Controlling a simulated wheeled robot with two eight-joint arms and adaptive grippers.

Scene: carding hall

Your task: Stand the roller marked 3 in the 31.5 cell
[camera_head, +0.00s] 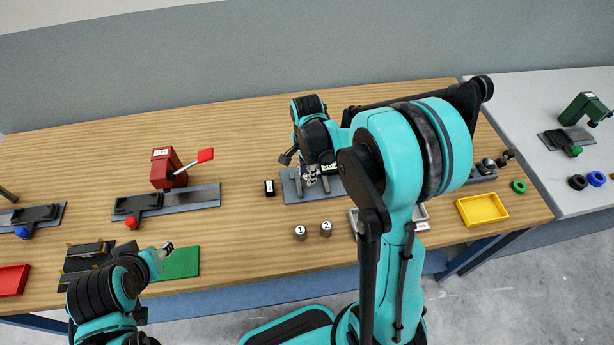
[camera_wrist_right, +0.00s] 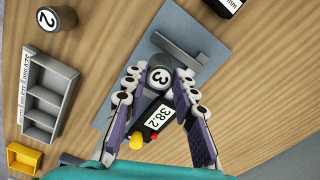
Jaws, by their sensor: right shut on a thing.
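The roller marked 3 (camera_wrist_right: 160,77) shows its numbered end between the fingers of my right gripper (camera_wrist_right: 160,95), which is shut on it. It is over or on a grey-blue plate (camera_wrist_right: 125,70), beside a black gauge with a display reading 38.2 (camera_wrist_right: 158,118). In the head view my right gripper (camera_head: 312,176) is at this plate (camera_head: 291,191), and my arm partly hides it. The grey tray with cells (camera_wrist_right: 54,78) is at the left of the wrist view; its edge label is too small to read surely. My left gripper (camera_head: 166,249) is above a green mat (camera_head: 183,263); its jaw opening is unclear.
Rollers marked 1 (camera_head: 300,233) and 2 (camera_head: 326,229) stand in front of the plate. A yellow tray (camera_head: 482,208) is at right. A small black block (camera_head: 269,188) lies left of the plate. A red device (camera_head: 168,168) stands further left. Bare wood separates these.

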